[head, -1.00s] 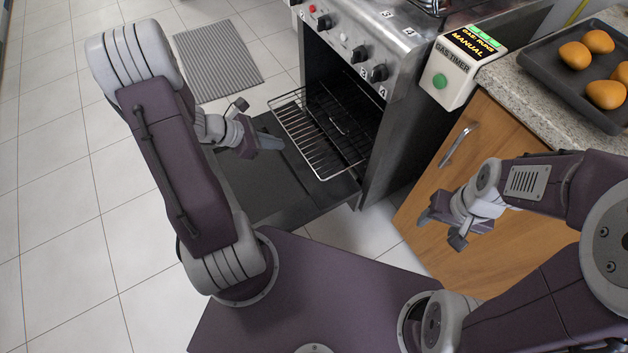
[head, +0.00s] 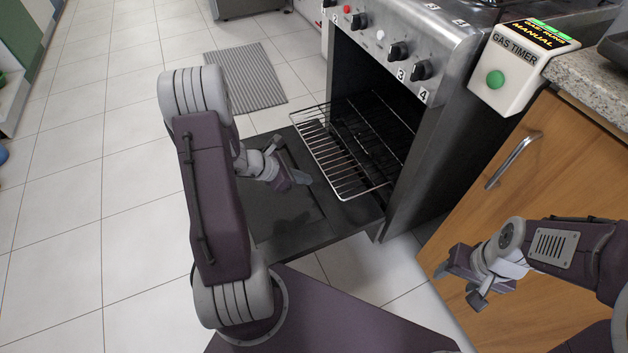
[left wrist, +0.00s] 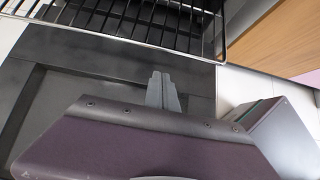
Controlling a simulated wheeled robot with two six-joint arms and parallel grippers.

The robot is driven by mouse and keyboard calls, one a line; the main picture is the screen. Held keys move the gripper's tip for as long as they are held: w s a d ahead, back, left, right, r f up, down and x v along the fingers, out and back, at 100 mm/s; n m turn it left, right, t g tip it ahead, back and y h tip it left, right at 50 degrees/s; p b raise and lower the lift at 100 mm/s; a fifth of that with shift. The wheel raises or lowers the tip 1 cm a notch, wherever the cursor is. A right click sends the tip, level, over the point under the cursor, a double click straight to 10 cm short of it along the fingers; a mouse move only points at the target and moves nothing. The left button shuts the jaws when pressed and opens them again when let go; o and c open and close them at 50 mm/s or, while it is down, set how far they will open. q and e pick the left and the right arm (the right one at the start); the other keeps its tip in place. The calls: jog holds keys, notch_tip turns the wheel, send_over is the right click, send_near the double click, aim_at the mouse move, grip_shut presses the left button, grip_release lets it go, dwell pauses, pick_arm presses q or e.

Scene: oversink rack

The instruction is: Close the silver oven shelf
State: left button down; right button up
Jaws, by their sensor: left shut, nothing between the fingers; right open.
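The silver oven shelf (head: 336,165) is a wire rack that sticks out of the open oven (head: 400,120), above the lowered dark oven door (head: 275,235). Its front part is outside the oven and its back part is inside. In the left wrist view the shelf (left wrist: 130,22) crosses the top. My left gripper (head: 303,178) is shut and empty, over the door and in front of the shelf's outer edge. Its fingers (left wrist: 162,88) point toward the shelf in the left wrist view, with a gap showing in the picture. My right gripper (head: 458,280) is open and empty before the wooden cabinet.
A wooden cabinet (head: 500,215) with a metal handle (head: 513,160) stands right of the oven. A white gas timer (head: 518,75) is fixed above it.

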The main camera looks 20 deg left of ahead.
pick_arm(q)
jog(key=w+d, duration=0.2)
jog(key=shift+w+d+r+b, duration=0.1)
jog(key=shift+w+r+b, duration=0.1)
jog(key=shift+w+b, duration=0.2)
pick_arm(e)
jog(key=shift+f, duration=0.65)
